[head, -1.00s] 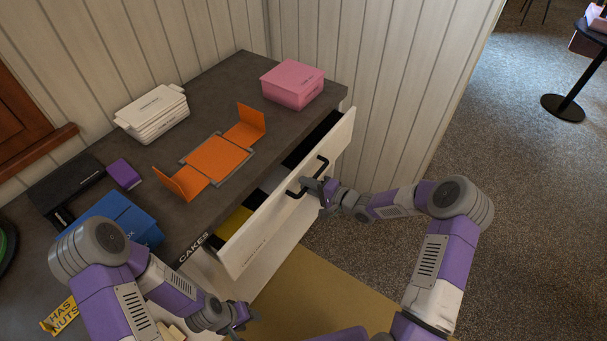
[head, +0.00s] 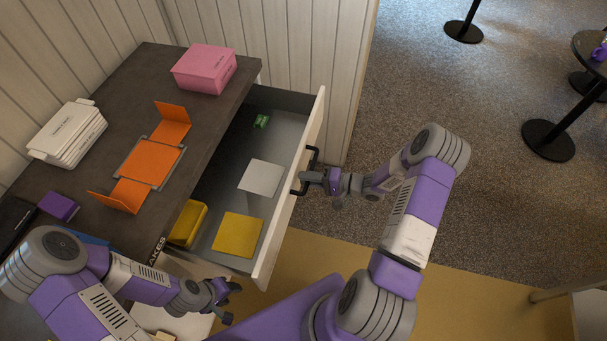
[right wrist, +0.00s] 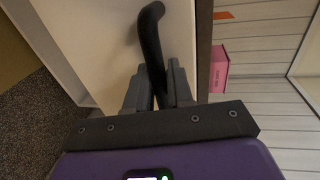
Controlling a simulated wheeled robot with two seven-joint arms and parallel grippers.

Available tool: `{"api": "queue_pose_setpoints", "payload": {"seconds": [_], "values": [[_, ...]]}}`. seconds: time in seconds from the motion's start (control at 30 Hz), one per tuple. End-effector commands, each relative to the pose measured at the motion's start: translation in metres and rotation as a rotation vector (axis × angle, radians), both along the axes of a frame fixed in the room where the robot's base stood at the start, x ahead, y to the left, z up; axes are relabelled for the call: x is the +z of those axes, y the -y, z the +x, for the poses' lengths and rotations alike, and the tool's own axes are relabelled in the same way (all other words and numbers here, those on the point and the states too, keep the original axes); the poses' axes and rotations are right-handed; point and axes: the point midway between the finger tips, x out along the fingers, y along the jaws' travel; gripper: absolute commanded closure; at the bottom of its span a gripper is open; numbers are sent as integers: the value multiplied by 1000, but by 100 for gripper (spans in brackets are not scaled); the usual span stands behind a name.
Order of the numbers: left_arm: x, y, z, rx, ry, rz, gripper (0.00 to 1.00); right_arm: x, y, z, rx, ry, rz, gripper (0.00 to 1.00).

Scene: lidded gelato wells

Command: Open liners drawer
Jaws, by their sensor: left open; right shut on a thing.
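The liners drawer (head: 291,196) stands pulled well out from the dark-topped counter in the head view. Inside lie a white square (head: 262,178), a yellow square (head: 238,234), a yellow container (head: 188,223) and a small green item (head: 262,121). My right gripper (head: 306,177) is shut on the black handle (head: 314,157) on the drawer front. In the right wrist view the handle (right wrist: 151,45) runs between the fingers of my right gripper (right wrist: 158,90). My left gripper (head: 229,300) is open and empty, low in front of the counter, apart from the drawer.
On the counter (head: 103,97) are an orange folding holder (head: 150,163), a pink box (head: 204,70), a stack of white boxes (head: 68,133) and a purple block (head: 59,206). Carpeted floor to the right is clear up to the black table stands (head: 548,141).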

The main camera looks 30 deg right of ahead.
Motion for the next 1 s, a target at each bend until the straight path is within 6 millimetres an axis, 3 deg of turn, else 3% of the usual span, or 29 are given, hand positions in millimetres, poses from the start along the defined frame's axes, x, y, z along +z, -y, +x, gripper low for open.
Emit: {"api": "queue_pose_setpoints", "payload": {"seconds": [0.47, 0.5, 0.57, 0.87, 1.0], "values": [[1, 0, 0, 0, 0, 0, 51, 0, 2, -1, 4, 1, -1, 100], [1, 0, 0, 0, 0, 0, 51, 0, 2, -1, 4, 1, -1, 72], [1, 0, 0, 0, 0, 0, 51, 0, 2, -1, 4, 1, -1, 63], [1, 0, 0, 0, 0, 0, 51, 0, 2, -2, 4, 0, -2, 62], [3, 0, 0, 0, 0, 0, 51, 3, 12, -10, 2, 0, -3, 62]]}}
